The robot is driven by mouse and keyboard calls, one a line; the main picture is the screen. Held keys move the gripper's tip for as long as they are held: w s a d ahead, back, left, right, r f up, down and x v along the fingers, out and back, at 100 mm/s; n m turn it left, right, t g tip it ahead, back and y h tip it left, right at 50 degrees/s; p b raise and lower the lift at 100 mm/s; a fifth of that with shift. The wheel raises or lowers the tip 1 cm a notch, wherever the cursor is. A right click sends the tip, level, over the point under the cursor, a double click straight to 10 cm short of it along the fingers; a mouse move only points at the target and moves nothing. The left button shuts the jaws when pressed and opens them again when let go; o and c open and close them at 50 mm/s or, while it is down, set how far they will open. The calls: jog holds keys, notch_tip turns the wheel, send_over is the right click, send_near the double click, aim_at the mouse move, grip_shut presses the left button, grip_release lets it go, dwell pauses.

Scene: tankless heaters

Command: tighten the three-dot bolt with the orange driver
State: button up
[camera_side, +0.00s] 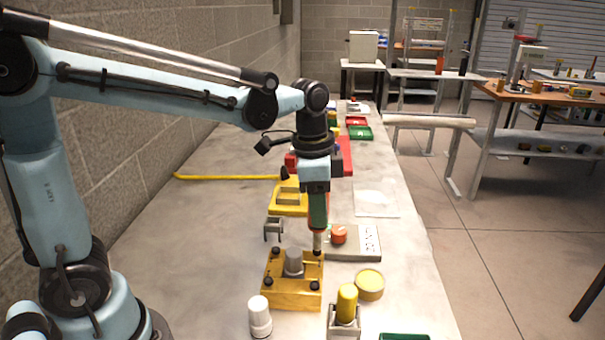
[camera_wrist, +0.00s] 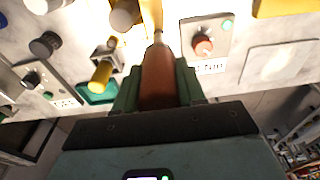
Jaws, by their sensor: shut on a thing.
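My gripper (camera_wrist: 157,88) is shut on the orange driver, whose reddish-orange handle (camera_wrist: 158,78) sits between green fingers in the wrist view. In the side view the driver (camera_side: 318,212) points straight down, and its metal tip is over the back right corner of the wooden block (camera_side: 291,300). I cannot tell whether the tip touches the bolt there. Dark bolts stand at the other corners of the block, including the front right bolt (camera_side: 315,284), around a grey cylinder (camera_side: 293,262). Dot marks are too small to make out.
A plate with an orange knob (camera_side: 339,234) lies just right of the driver. A yellow dish (camera_side: 369,281), a yellow cylinder (camera_side: 346,305) and a white bottle (camera_side: 260,314) stand in front. A grey bracket (camera_side: 273,228) and yellow block (camera_side: 289,198) are behind.

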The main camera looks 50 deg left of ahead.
jog(key=shift+f, duration=0.45)
dwell(1.3)
dwell(0.4)
jog(key=shift+r, duration=3.55)
